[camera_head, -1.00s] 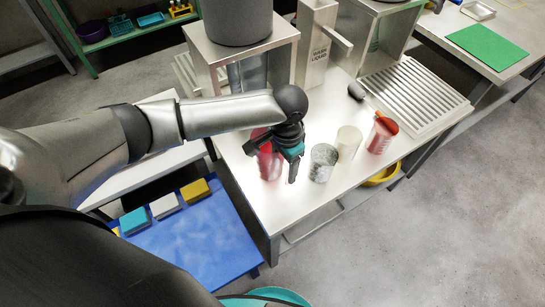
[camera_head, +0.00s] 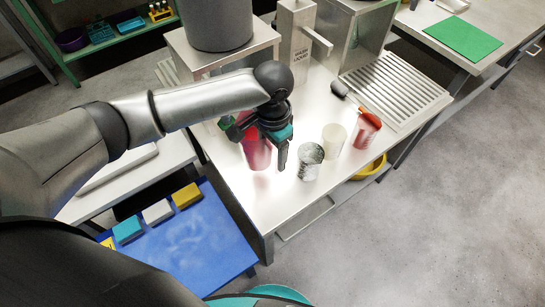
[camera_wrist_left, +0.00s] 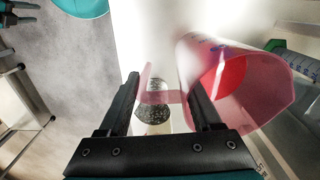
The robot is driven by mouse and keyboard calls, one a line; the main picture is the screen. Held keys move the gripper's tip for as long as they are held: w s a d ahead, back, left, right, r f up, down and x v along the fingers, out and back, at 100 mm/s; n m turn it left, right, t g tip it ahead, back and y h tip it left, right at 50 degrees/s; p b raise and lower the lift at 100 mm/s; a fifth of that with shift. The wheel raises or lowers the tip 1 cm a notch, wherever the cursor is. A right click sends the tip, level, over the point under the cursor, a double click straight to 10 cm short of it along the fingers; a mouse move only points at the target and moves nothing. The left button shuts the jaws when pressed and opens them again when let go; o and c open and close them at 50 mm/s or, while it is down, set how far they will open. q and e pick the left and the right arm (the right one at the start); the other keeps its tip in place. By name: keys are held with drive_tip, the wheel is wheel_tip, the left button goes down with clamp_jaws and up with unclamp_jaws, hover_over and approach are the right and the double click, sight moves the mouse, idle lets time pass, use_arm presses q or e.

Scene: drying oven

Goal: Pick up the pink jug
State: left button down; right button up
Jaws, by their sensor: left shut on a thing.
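The translucent pink jug (camera_head: 258,153) is at the left part of the white table (camera_head: 235,180). My left gripper (camera_head: 282,160) is on its right side. In the left wrist view, the jug (camera_wrist_left: 250,110) is upper right, and its pink handle crosses between the two dark fingers. The left gripper (camera_wrist_left: 165,110) is shut on this handle. The gripper hides part of the jug's top in the head view. I cannot tell surely whether its base touches the table. A dark, jaw-like part, apparently my right gripper (camera_wrist_left: 9,14), shows at the wrist view's upper left corner; its opening is unclear.
A grey patterned beaker (camera_head: 311,162) stands just right of the jug, then a pale cup (camera_head: 334,138) and a red cup (camera_head: 366,132). A dark-ended tool (camera_head: 340,89) lies behind them. A metal stand (camera_head: 222,62) is behind the jug. The table front is bare.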

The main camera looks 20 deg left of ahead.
use_arm(q)
wheel_tip(320, 180, up, 14)
drive_tip(key=p, duration=0.3)
drive_tip(key=shift+f, duration=0.15)
idle(0.4)
idle(0.6)
drive_tip(key=s+a+r+n+b, duration=0.2)
drive_tip(key=s+a+r+n, duration=0.1)
drive_tip(key=s+r+n, duration=0.2)
drive_tip(key=shift+s+a+r+n, duration=0.2)
drive_tip(key=shift+a+n, duration=0.1)
drive_tip(key=shift+n, duration=0.5)
drive_tip(key=shift+w+d, duration=0.1)
drive_tip(key=shift+w, duration=0.05)
idle(0.4)
